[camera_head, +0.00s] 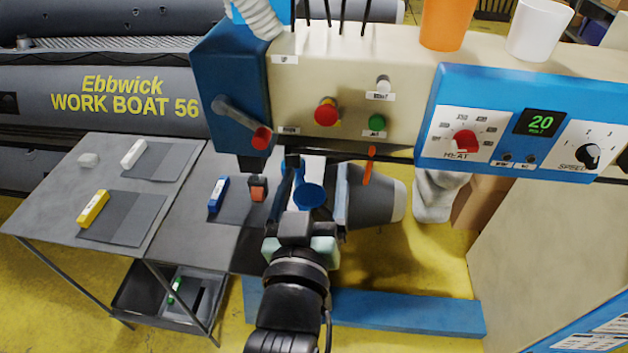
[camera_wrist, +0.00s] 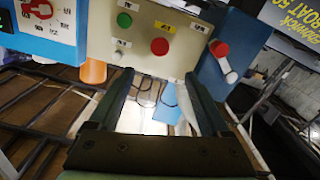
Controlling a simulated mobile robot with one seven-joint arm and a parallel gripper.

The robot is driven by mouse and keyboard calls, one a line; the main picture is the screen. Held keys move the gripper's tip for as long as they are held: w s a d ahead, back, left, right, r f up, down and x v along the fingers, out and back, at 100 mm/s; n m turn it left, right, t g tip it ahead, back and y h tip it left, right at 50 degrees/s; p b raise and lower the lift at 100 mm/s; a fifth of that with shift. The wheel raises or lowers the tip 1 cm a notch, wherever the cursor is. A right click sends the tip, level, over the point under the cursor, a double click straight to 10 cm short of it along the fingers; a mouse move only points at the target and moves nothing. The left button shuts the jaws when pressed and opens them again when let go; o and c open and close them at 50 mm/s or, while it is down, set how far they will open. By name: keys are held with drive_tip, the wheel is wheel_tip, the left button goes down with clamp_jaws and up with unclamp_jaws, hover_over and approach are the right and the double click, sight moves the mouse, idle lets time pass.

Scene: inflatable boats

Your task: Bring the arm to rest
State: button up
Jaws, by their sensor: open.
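My gripper (camera_wrist: 154,76) is open in the wrist view, with its two dark fingers spread and nothing between them. In the head view my arm reaches up from the bottom centre, and my gripper (camera_head: 312,172) is in front of the machine, below its beige control panel (camera_head: 350,65). Its fingers are partly lost against the machine parts there. The panel also shows in the wrist view (camera_wrist: 175,25), beyond the fingertips. I cannot tell the exact gap to it.
A lever with a red knob (camera_head: 261,138) sticks out close to my gripper. A blue heat and speed box (camera_head: 510,125) is at right. A grey table (camera_head: 185,218) with blue, yellow and white pieces stands at left. A grey boat (camera_head: 120,95) lies behind.

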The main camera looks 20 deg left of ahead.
idle(0.3)
drive_tip(key=w+d+r+m+t+h, duration=0.1)
drive_tip(key=d+r+m+t, duration=0.15)
drive_tip(key=r, duration=0.75)
drive_tip(key=w+d+r+m+t+h, duration=0.15)
drive_tip(key=d+r, duration=0.25)
drive_tip(key=r, duration=0.5)
drive_tip(key=s+d+r+m+t+h, duration=0.1)
drive_tip(key=s+d+r+t, duration=0.2)
drive_tip(key=r, duration=0.6)
drive_tip(key=s+d+r+t+h, duration=0.1)
drive_tip(key=s+d+r+t, duration=0.2)
drive_tip(key=r, duration=0.6)
drive_tip(key=s+d, duration=0.2)
drive_tip(key=s, duration=0.1)
drive_tip(key=shift+r+m, duration=0.2)
drive_tip(key=shift+m, duration=0.2)
drive_tip(key=shift+f+h, duration=0.1)
drive_tip(key=shift+h, duration=0.15)
